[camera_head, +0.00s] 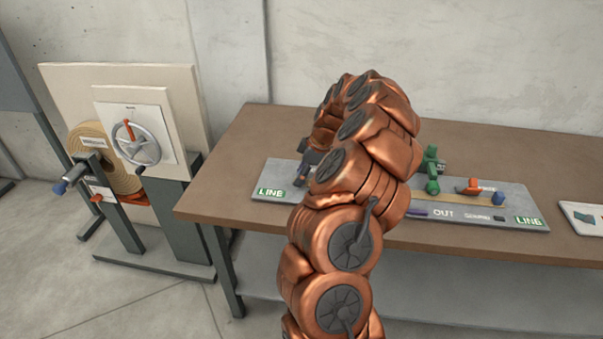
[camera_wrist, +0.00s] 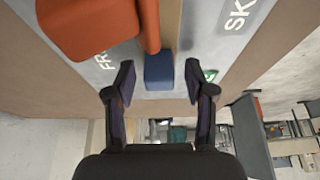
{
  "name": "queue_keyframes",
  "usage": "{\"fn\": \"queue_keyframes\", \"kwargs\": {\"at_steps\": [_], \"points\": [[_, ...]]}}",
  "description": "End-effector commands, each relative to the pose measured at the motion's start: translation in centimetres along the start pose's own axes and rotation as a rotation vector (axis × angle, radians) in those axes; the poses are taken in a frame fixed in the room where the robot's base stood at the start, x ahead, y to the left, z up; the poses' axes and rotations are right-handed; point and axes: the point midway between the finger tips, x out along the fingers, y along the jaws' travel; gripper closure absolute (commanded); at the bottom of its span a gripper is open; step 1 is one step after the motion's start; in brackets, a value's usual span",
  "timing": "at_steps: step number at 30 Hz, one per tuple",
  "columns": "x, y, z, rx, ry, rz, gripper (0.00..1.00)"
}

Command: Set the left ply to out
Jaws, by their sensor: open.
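A grey board (camera_head: 477,222) with LINE at both ends lies on the table; my arm hides its middle. On its right part stand a green upright piece (camera_head: 432,170), an orange piece (camera_head: 468,187) and a blue end block (camera_head: 498,198), with an OUT label in front. My gripper (camera_wrist: 159,78) is open over the board's left part, largely hidden by my arm in the head view. In the wrist view, a small blue block (camera_wrist: 159,70) lies between the fingertips, apparently not gripped. A large orange block (camera_wrist: 88,25) is just beyond it, beside partly cut-off lettering.
The brown table (camera_head: 240,150) has free room at its back left. A winder with a handwheel (camera_head: 136,143) and a tan roll (camera_head: 105,155) stands left of the table. Another small panel (camera_head: 580,215) lies at the right.

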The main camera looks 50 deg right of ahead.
Motion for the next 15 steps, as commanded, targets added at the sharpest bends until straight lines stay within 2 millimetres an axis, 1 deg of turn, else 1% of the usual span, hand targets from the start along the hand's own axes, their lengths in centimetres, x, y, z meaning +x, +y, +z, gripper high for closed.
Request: {"fn": "queue_keyframes", "kwargs": {"at_steps": [3, 4, 15], "points": [[-0.02, 0.02, 0.01, 0.000, 0.000, 0.001, 0.46], [-0.02, 0.02, 0.01, 0.000, 0.000, 0.001, 0.48], [-0.03, 0.03, 0.01, 0.000, 0.000, 0.001, 0.86]]}}
